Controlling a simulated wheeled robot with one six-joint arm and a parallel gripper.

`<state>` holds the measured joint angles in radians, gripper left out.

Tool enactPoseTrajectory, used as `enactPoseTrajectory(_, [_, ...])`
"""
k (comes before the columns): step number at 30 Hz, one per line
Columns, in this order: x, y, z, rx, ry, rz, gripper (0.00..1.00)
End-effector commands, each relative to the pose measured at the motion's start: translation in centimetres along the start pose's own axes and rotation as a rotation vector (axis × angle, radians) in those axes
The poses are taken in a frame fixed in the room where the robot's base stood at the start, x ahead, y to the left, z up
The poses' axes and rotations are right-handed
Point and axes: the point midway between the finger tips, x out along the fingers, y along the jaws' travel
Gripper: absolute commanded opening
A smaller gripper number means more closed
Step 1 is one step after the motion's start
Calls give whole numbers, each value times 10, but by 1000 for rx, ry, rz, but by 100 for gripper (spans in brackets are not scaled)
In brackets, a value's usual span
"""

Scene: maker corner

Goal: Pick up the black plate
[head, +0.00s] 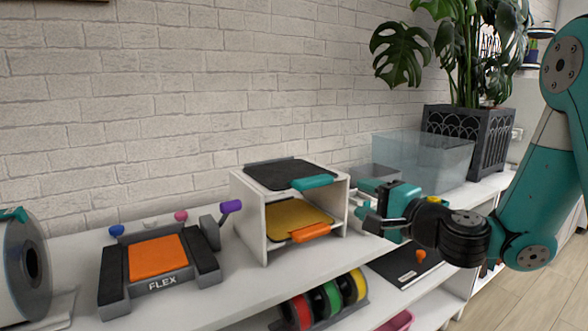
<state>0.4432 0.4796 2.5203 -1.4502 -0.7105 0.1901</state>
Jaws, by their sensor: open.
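The black plate (290,173) with a teal handle (312,183) lies flat on top of the small white rack (253,212). Its handle points toward the front right. A yellow plate (296,217) with an orange handle (310,233) lies on the level below. My gripper (360,203) is open, to the right of the rack and a little lower than the black plate. It points left toward the rack and is apart from the black plate. Nothing shows between its fingers.
A grey device (117,289) with an orange pad marked FLEX stands left of the rack. Coloured spools (325,298) sit below in front. A clear bin (440,165), a dark planter (492,140) and a flat black item (395,271) with an orange knob are at the right.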

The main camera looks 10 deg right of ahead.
Motion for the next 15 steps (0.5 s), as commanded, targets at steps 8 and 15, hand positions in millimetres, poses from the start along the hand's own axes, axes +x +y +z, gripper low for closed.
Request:
enactPoseTrajectory(8, [64,-6,3,-5,-8,1,51])
enactPoseTrajectory(15, [97,-2,2,-4,-5,2,51])
